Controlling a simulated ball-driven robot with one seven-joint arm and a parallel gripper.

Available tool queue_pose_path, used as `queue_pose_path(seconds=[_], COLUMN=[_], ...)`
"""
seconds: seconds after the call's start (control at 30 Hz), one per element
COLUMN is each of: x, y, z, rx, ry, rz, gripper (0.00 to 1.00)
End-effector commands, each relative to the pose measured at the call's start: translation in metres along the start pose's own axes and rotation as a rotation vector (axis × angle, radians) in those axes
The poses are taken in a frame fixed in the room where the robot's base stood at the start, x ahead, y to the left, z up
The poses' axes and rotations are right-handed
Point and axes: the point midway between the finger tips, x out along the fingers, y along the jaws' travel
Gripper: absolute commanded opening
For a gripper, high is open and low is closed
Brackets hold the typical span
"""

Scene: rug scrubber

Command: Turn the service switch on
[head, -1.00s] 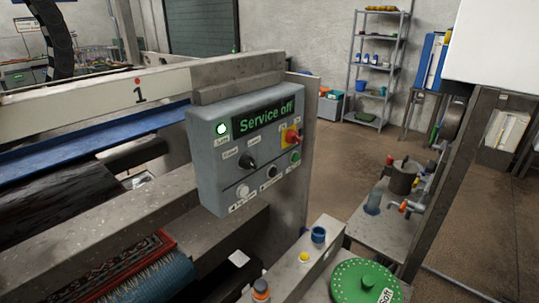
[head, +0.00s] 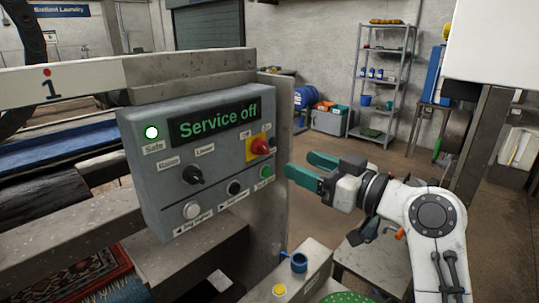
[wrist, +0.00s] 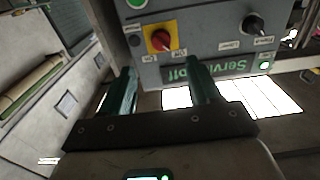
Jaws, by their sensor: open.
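The grey control box (head: 160,205) hangs on the metal frame, and its display (head: 214,121) reads "Service off". A red rotary switch on a yellow plate (head: 259,146) sits right of and below the display, with small labels above it. It also shows in the wrist view (wrist: 160,40), where the box appears upside down. My gripper (head: 306,169) is open and empty, right of the box and apart from it. Its green fingers point left in the head view. In the wrist view, the switch lies beyond and between the fingertips (wrist: 161,76).
The frame post (head: 272,215) stands close to my fingers. Floor is clear behind the gripper.

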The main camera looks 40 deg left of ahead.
Motion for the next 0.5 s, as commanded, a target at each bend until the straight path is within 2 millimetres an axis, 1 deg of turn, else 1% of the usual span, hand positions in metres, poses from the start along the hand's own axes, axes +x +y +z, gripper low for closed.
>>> queue_pose_path(seconds=[0.4,0.5], x=[0.07,0.084], y=[-0.001,-0.001], z=[-0.002,-0.001], rx=[0.002,0.002], ry=[-0.003,-0.004], rz=[-0.002,-0.001], gripper=[0.62,0.62])
